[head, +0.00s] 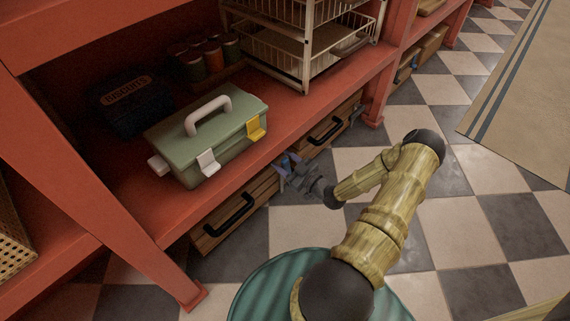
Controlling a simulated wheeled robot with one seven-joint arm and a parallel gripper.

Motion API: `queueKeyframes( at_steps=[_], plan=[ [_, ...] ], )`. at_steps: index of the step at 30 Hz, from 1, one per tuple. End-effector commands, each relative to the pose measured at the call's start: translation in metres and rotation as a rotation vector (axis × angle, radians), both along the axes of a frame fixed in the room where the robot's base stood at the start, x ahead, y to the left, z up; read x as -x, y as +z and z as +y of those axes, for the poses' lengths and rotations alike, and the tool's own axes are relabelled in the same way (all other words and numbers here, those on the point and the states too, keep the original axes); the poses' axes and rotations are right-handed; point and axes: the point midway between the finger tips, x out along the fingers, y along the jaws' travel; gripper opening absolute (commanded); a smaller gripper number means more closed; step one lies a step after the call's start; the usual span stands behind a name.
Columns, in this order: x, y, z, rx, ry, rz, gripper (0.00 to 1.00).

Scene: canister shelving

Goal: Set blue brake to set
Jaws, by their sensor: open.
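My gripper (288,170) is low in front of the shelf unit, by the gap between two wooden drawers under the bottom shelf. It is open, with its fingers toward the drawer fronts. Small blue parts show at the fingertips; I cannot tell whether they belong to the blue brake or to my fingers. I see nothing between the fingers clearly, and the brake's position cannot be read from here.
A green toolbox (222,141) stands on the red shelf above my gripper. A left drawer (262,191) and a right drawer (343,113) have black handles. A wire rack (306,66) stands further back. Checkered floor is open on the right, with a beige rug (525,105).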

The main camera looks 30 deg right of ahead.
Motion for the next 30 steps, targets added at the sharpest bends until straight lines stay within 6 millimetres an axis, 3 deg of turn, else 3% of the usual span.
queueKeyframes(
  at_steps=[6,12,14,30],
  plan=[
    [-0.0001,0.0003,-0.0002,0.001,0.0,0.0,0.47],
    [0.0,0.0003,0.0003,0.0,0.001,0.0,0.08],
    [0.0001,0.0002,0.0002,0.0,0.001,0.0,0.0],
    [0.0042,0.0001,-0.0082,0.046,-0.023,-0.014,0.0]
  ],
)
